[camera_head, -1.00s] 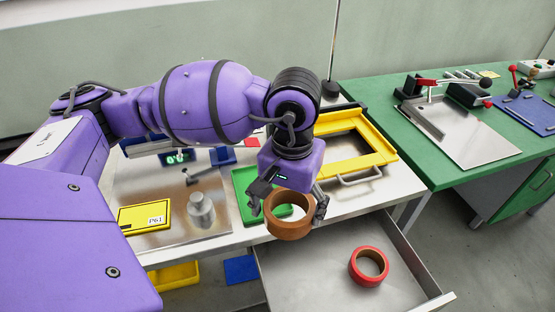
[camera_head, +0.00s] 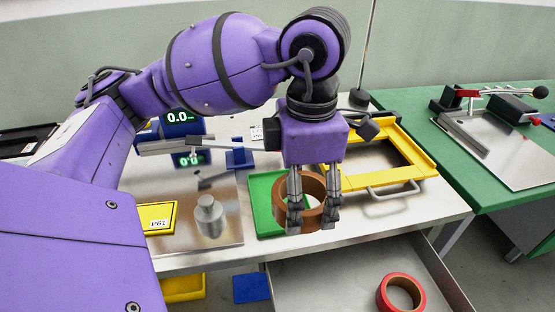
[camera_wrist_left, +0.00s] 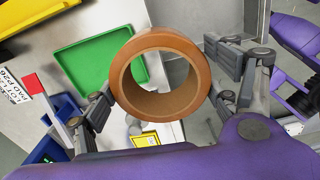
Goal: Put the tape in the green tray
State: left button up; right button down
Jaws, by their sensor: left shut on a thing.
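My left gripper (camera_head: 314,218) is shut on the brown tape roll (camera_head: 313,186) and holds it up in the air. In the left wrist view the brown tape roll (camera_wrist_left: 190,55) sits between the two fingers, its hole facing the camera. The green tray (camera_head: 263,204) lies on the white table, behind and left of the tape in the head view, partly hidden by it. In the left wrist view the green tray (camera_wrist_left: 85,62) shows empty where visible, beyond the tape.
A red tape roll (camera_head: 401,292) lies in the open drawer (camera_head: 340,285) below. A yellow frame (camera_head: 408,160) with a handle stands right of the tray. A metal weight (camera_head: 209,214) and a yellow box (camera_head: 157,218) are on the left.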

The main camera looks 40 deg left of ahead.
pick_arm(q)
jog(key=shift+n, duration=0.4)
jog(key=w+a+f, duration=0.2)
jog(key=a, duration=0.1)
jog(key=w+a+f, duration=0.5)
jog(key=a+f, duration=0.1)
jog(key=a, duration=0.1)
jog(key=shift+w+a, duration=0.1)
jog(key=shift+w, duration=0.1)
jog(key=shift+w+a+f, duration=0.35)
jog(key=shift+a+f, duration=0.1)
jog(key=shift+f, duration=0.3)
jog(key=shift+w+a+f+p, duration=0.15)
jog(key=shift+f+p, duration=0.15)
jog(key=shift+f, duration=1.4)
jog(key=shift+f, duration=0.1)
jog(key=o, duration=1.3)
